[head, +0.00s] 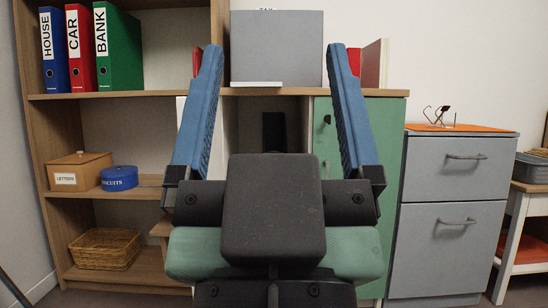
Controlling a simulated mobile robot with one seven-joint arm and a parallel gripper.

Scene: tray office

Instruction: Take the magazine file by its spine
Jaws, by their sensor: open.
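My gripper (270,50) is open, its two blue fingers pointing forward and spread wide, with nothing between the pads. Beyond it, a broad grey upright panel or box (277,45) stands on the wooden cabinet top, seen between the fingers. Part of some dark lettering shows just above its top edge. A red one (197,61) shows partly behind the left finger. I cannot tell for sure which of these is the magazine file.
A shelf on the left holds binders marked HOUSE (54,50), CAR (80,48) and BANK (117,48), a LETTERS box (80,171), a blue BISCUITS tin (119,178) and a basket (105,248). A grey drawer cabinet (450,200) stands right.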

